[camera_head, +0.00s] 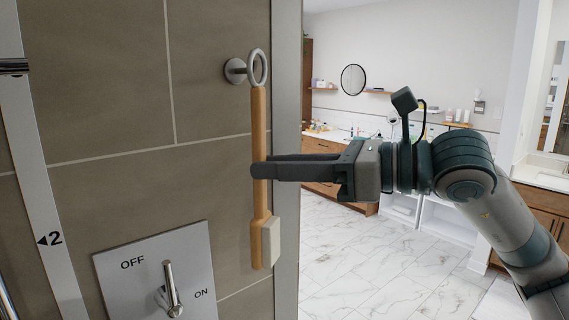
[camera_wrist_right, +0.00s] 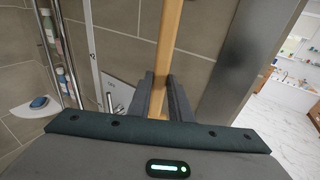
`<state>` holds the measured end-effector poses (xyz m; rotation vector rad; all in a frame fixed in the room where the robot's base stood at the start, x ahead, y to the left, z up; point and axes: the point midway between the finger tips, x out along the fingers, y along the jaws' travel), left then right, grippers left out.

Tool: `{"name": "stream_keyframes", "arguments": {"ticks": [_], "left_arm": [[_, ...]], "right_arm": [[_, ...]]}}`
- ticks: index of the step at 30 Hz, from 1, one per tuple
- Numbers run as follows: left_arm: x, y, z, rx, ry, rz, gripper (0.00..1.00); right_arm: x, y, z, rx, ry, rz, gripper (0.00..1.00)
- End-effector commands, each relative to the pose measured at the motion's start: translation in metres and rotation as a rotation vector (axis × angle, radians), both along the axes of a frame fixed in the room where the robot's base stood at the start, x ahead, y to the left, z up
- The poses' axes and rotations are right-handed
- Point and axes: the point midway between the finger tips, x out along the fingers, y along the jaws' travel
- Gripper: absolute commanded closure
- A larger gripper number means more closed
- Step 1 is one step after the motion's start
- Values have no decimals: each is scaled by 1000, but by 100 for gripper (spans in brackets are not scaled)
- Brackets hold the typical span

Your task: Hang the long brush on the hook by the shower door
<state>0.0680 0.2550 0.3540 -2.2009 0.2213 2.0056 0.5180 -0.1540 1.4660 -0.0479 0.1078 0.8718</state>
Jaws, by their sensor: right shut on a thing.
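The long brush (camera_head: 260,205) has a wooden handle, a pale ring at its top and a white bristle block at its lower end. It hangs upright in front of the tiled wall. The round metal hook (camera_head: 234,71) is on the wall, and the brush's ring (camera_head: 259,68) is right by its tip. I cannot tell whether the ring is around the hook. My right gripper (camera_head: 262,170) is shut on the middle of the handle, coming from the right. In the right wrist view the handle (camera_wrist_right: 168,45) runs up between the fingers. My left gripper is not in view.
A shower control plate (camera_head: 205,270) with a lever and ON/OFF marks is below left of the brush. A metal frame edge (camera_head: 287,150) stands just right of it. A corner shelf (camera_wrist_right: 36,107) and bottles show in the wrist view. Marble floor is clear behind.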

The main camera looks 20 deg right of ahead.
Motion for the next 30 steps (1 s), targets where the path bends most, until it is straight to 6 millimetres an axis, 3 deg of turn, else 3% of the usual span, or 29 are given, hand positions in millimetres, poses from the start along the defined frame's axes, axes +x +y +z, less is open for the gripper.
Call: {"name": "stream_keyframes", "arguments": {"ticks": [11,18,30], "left_arm": [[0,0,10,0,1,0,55],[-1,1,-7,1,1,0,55],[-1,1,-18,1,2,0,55]], "right_arm": [[18,6,-1,1,-1,0,100],[26,9,-13,1,-2,0,100],[29,10,-20,-3,2,-1,100]]}}
